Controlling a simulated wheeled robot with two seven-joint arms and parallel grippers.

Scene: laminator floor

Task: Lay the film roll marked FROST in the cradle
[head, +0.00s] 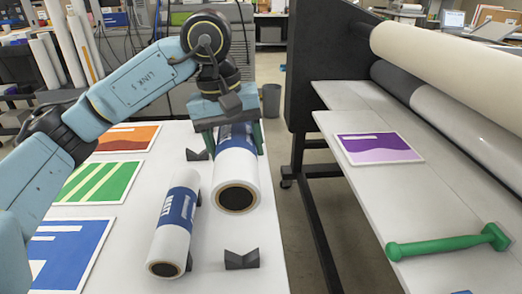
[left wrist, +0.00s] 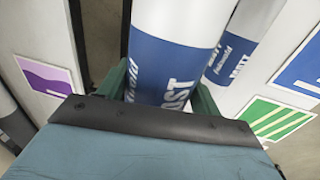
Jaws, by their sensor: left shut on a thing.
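My left gripper (head: 234,138) is shut on a thick white film roll (head: 236,170) with a blue label. In the left wrist view the label of the held film roll (left wrist: 165,70) shows letters ending in "OST"; the rest is hidden. The roll's dark-cored end faces the camera, and it appears held above the white table. A dark V-shaped block (head: 242,260) stands empty in front of the roll, and another dark block (head: 196,155) stands behind to the left. They look like cradle supports. My right gripper is not in view.
A second, thinner blue-labelled roll (head: 175,222) lies just left of the held one, with dark supports at its sides. Coloured prints (head: 88,182) lie on the table's left.

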